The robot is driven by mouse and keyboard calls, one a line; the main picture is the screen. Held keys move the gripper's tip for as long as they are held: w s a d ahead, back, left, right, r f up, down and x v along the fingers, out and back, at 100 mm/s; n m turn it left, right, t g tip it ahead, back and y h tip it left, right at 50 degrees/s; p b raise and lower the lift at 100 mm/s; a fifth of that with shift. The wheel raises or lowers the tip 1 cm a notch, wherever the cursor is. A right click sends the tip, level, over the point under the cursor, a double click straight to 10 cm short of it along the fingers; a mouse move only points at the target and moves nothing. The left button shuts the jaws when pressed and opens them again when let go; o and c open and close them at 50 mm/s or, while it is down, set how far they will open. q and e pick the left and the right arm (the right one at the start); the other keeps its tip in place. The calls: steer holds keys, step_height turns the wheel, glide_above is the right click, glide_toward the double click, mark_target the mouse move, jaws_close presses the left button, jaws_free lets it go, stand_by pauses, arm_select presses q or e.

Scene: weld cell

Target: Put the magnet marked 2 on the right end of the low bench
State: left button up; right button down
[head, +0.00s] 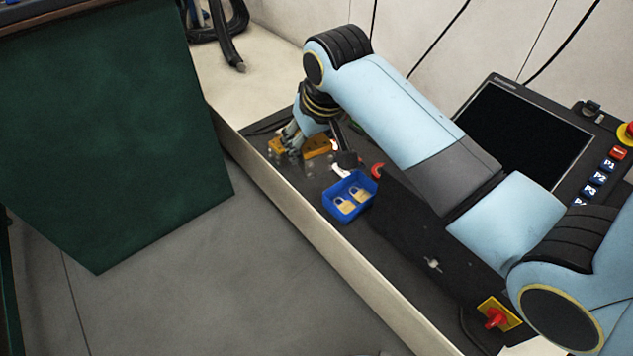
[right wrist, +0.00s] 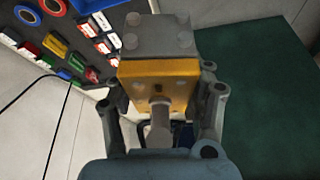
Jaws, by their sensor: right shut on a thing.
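My right gripper (head: 292,138) is low over the dark top of the low bench (head: 300,185), toward its far end. It is shut on an orange magnet, which shows between its fingers (right wrist: 160,110) in the right wrist view as an orange block (right wrist: 178,78) with small holes. An orange part (head: 277,146) shows left of the fingers in the head view. More orange (head: 317,147) shows right of them; I cannot tell whether it is a second magnet. No number is readable. My left gripper is out of view.
A blue bin (head: 349,213) with yellow padlocks stands on the bench near the gripper, with a small red item (head: 377,170) behind it. A dark screen (head: 523,132) and red switch (head: 495,317) are to the right. A green curtain (head: 110,130) hangs at left.

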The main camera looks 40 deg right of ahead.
step_height(320, 180, down, 12)
steer(key=w+d+m+h+b, duration=0.1)
steer(key=d+m+b, duration=0.15)
steer(key=b, duration=0.25)
steer(key=w+d+f+b, duration=0.2)
steer(key=w, duration=0.1)
steer(key=w+d+f+b, duration=0.2)
steer(key=w+b, duration=0.1)
steer(key=w+d+f+b, duration=0.2)
steer(key=w+f, duration=0.1)
steer(key=shift+w+d+f, duration=0.1)
steer(key=shift+d, duration=0.15)
steer(key=shift+w+d, duration=0.1)
steer(key=shift+w, duration=0.05)
steer(key=shift+f+b, duration=0.2)
steer(key=shift+b, duration=0.25)
step_height(320, 180, down, 2)
steer(key=shift+f+b, duration=0.2)
steer(key=shift+b, duration=0.6)
steer(key=shift+f+b, duration=0.35)
steer(key=shift+f, duration=0.05)
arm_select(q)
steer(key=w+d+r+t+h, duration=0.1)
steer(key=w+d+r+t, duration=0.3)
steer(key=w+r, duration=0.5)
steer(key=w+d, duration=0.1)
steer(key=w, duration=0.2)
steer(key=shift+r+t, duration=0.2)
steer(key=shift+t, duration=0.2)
